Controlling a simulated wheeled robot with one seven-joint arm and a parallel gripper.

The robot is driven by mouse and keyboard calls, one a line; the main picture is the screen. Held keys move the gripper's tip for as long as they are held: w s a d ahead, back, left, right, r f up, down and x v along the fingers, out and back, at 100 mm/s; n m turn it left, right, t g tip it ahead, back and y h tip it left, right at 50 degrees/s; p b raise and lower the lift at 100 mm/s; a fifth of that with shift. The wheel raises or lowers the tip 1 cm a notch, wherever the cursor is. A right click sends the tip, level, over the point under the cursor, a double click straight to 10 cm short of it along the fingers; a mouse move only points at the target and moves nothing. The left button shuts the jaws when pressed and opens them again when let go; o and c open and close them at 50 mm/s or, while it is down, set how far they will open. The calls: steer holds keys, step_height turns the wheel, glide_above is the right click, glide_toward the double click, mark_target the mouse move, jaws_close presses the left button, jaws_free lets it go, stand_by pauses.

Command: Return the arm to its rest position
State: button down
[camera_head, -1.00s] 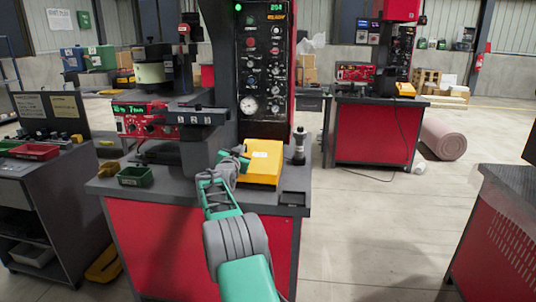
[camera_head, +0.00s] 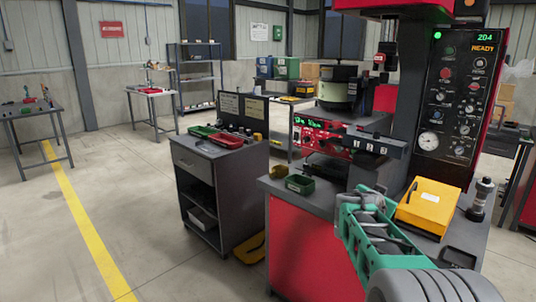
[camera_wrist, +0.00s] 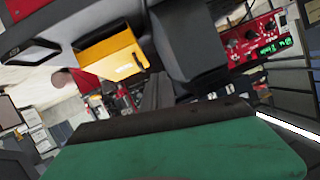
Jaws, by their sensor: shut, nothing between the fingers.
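My arm is green and grey and enters the head view from the bottom right. My gripper (camera_head: 370,196) is at its far end, in front of the red workstation (camera_head: 310,245) and left of the yellow box (camera_head: 428,205). Its fingertips are small and partly hidden by the arm there. In the wrist view the dark, narrow fingers (camera_wrist: 151,92) are together with nothing held between them. The wrist view is tilted and shows the yellow box (camera_wrist: 113,55) at upper left.
A small green bin (camera_head: 300,184) and a black-and-silver post (camera_head: 481,198) stand on the workstation. Open floor with a yellow line (camera_head: 80,225) lies at left.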

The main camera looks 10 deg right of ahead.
steer(key=s+a+n+g+y+p, duration=0.2)
steer(key=s+a+n+y+p, duration=0.15)
steer(key=s+a, duration=0.5)
steer(key=s+a+n+g+y+p, duration=0.1)
steer(key=s+a+n+y+p, duration=0.3)
steer(key=a, duration=0.7)
steer(key=s+a+f+n+g+y+p, duration=0.1)
steer(key=s+a+n+g, duration=0.1)
steer(key=s+a, duration=0.3)
steer(key=s+a+f+n+g+y+p, duration=0.1)
steer(key=s+a, duration=0.4)
steer(key=s, duration=0.7)
steer(key=shift+s+a+f+n+g+p, duration=0.3)
steer(key=shift+s+n+g+p, duration=0.15)
steer(key=shift+g+p, duration=0.25)
steer(key=shift+w, duration=0.1)
